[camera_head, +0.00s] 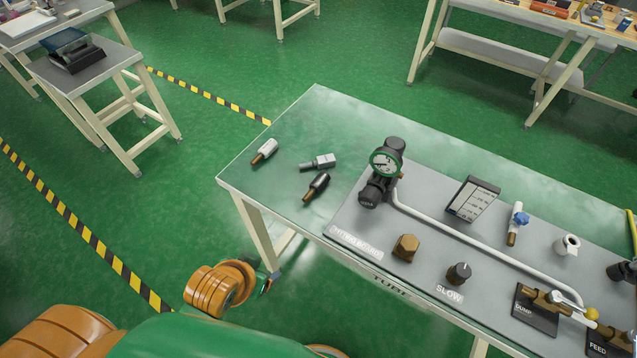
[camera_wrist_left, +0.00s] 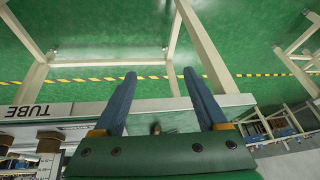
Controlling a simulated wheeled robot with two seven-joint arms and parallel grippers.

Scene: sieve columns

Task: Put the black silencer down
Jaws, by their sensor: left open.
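The black silencer (camera_head: 316,187), a dark body with a brass threaded end, lies on its side on the bare left part of the green-grey table (camera_head: 300,120). My left gripper (camera_head: 268,284) is in front of the table's left front edge, apart from the silencer. In the left wrist view its two blue fingers (camera_wrist_left: 160,74) are spread with nothing held between them. A small brownish piece (camera_wrist_left: 156,128) shows near the table edge between the finger bases; I cannot tell which part it is. My right gripper is not in view.
A white silencer (camera_head: 264,151) and a grey fitting (camera_head: 318,162) lie close to the black one. The table's far left corner is clear.

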